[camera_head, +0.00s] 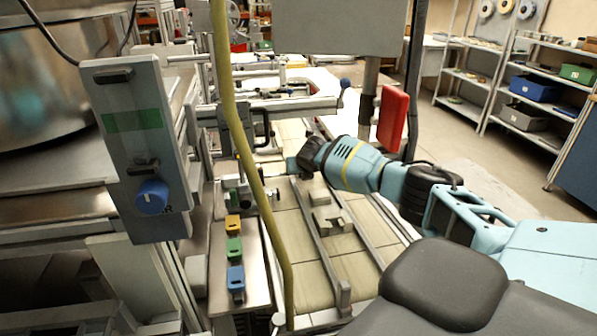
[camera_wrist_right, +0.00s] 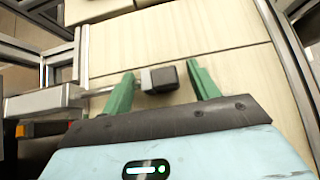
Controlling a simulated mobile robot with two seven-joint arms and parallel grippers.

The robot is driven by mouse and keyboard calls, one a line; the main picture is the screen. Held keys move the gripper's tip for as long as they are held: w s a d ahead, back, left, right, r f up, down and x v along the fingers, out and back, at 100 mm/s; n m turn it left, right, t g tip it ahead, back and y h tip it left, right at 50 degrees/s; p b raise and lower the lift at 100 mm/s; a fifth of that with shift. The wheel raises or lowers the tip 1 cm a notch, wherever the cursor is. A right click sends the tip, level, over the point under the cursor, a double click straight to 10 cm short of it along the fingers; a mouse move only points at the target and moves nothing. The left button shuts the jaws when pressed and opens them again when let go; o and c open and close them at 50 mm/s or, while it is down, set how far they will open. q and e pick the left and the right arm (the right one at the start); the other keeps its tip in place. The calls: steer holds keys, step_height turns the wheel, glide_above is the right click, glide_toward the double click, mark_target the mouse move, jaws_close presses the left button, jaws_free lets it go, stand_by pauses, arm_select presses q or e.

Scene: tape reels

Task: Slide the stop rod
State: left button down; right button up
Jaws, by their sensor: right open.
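The stop rod (camera_wrist_right: 103,91) is a thin metal rod in the right wrist view. It runs from a grey block (camera_wrist_right: 45,101) at the left to a dark square end piece (camera_wrist_right: 161,78). My right gripper (camera_wrist_right: 160,68) has green fingers spread apart, one on each side of the end piece. The fingers look open, and I cannot tell whether either touches it. In the head view my right arm reaches in from the right, with its gripper (camera_head: 288,166) over the conveyor's left edge. The rod is hard to make out there. My left gripper is not in view.
A grey panel with a blue knob (camera_head: 152,196) stands at the left. Yellow, green and blue blocks (camera_head: 235,250) line a plate beside the conveyor (camera_head: 300,272). A yellow hose (camera_head: 250,160) hangs in front. A red box (camera_head: 392,118) is mounted behind my right arm.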

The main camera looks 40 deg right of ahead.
steer(key=shift+w, duration=0.1)
steer(key=shift+d, duration=0.1)
jaws_close()
steer(key=a, duration=0.1)
steer(key=w+a, duration=0.1)
steer(key=a, duration=0.1)
steer(key=w+a, duration=0.1)
steer(key=shift+w+a, duration=0.15)
stand_by(0.4)
jaws_free()
steer(key=shift+r, duration=0.1)
